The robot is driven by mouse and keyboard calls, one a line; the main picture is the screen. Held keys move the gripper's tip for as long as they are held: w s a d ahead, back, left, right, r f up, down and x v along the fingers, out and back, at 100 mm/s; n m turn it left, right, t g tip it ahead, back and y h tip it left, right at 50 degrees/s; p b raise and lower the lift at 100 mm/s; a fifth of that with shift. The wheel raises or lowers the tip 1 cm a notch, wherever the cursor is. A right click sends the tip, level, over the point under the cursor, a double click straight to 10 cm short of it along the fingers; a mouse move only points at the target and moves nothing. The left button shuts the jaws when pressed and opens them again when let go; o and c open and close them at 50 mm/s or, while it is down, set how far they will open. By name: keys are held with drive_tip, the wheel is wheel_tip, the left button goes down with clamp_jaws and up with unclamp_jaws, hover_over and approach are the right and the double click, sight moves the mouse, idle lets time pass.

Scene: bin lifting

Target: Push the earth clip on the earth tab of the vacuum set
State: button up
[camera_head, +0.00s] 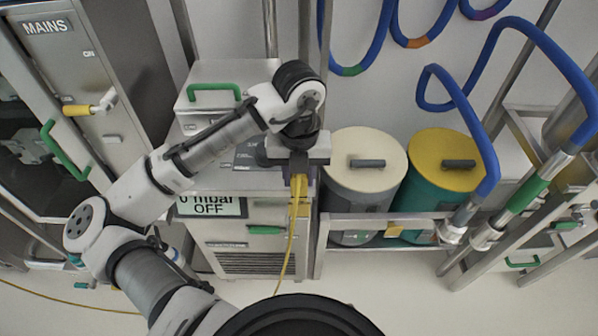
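My gripper (298,168) points down in front of the right side of the vacuum set (265,212), seen from above. It appears shut on the yellow earth clip (298,186), which sits between the fingertips. A yellow cable (289,245) hangs from the clip towards the floor. The vacuum set is a grey cabinet with a display (210,206) reading "0 mbar OFF". The earth tab cannot be made out; my gripper and the clip cover that area. Whether the clip touches the tab cannot be told.
Right of the vacuum set, a rack holds a cream-lidded bin (365,160) and a yellow-lidded bin (440,160). Blue hoses (490,150) loop at right. A MAINS cabinet (85,60) with a yellow-handled lever stands at left. The floor in front is mostly clear.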

drive_tip(key=shift+f, duration=0.2)
drive_tip(key=shift+f+b, duration=0.9)
drive_tip(key=shift+f, duration=0.1)
drive_tip(key=shift+f+b, duration=0.9)
drive_tip(key=shift+f, duration=0.1)
idle(0.9)
drive_tip(key=o, duration=1.3)
drive_tip(key=shift+c, duration=0.2)
wheel_tip(320, 180, up, 14)
drive_tip(key=shift+f, duration=0.1)
